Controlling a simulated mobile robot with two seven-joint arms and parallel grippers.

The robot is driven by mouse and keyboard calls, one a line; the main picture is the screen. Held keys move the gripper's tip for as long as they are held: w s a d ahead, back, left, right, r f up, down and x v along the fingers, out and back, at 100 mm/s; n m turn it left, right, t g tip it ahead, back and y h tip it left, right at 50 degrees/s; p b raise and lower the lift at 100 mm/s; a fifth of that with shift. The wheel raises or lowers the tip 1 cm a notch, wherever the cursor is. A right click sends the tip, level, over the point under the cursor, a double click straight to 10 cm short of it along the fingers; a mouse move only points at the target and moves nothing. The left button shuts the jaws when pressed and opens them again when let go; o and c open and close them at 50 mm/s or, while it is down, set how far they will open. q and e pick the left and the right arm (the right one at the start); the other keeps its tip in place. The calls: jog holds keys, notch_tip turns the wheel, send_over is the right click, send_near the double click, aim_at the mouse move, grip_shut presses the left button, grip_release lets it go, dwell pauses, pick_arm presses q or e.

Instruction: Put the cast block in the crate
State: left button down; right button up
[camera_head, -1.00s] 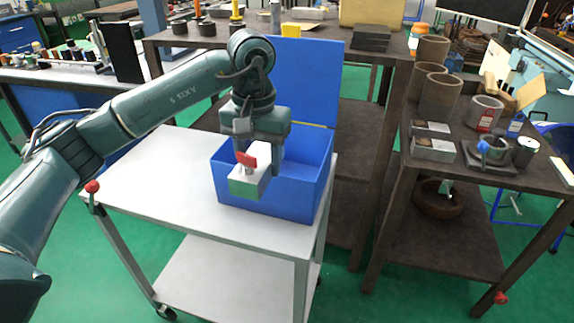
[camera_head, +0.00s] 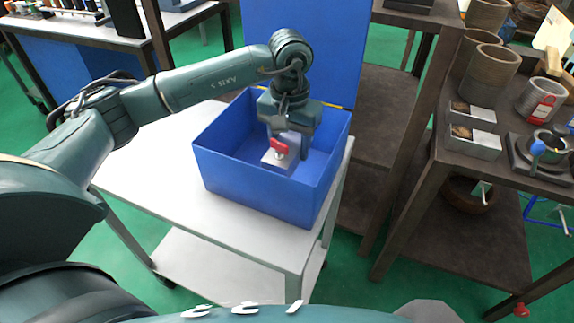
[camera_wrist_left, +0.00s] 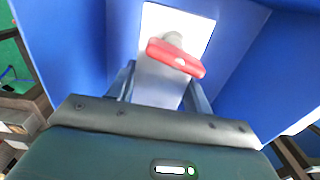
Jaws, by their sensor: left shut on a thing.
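The cast block (camera_head: 275,161) is a pale grey block with a red handle-like part on it. My left gripper (camera_head: 287,147) points down and is shut on the block, holding it inside the opening of the blue crate (camera_head: 250,188). In the left wrist view the block (camera_wrist_left: 157,90) sits between the two fingers, with the red part across it and blue crate walls around. Whether the block touches the crate floor is not clear. My right gripper is out of view.
The crate stands on a white cart (camera_head: 150,165) with its blue lid (camera_head: 300,30) raised behind. A dark table (camera_head: 440,150) at the right carries two similar grey blocks (camera_head: 474,113), rings and a fixture. The cart's left side is clear.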

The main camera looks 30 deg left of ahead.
pick_arm(q)
notch_tip(320, 180, down, 6)
dwell(0.5)
jog(key=shift+f, duration=0.2)
jog(key=c, duration=1.1)
grip_release()
jog(key=shift+f, duration=0.15)
jog(key=o, duration=0.5)
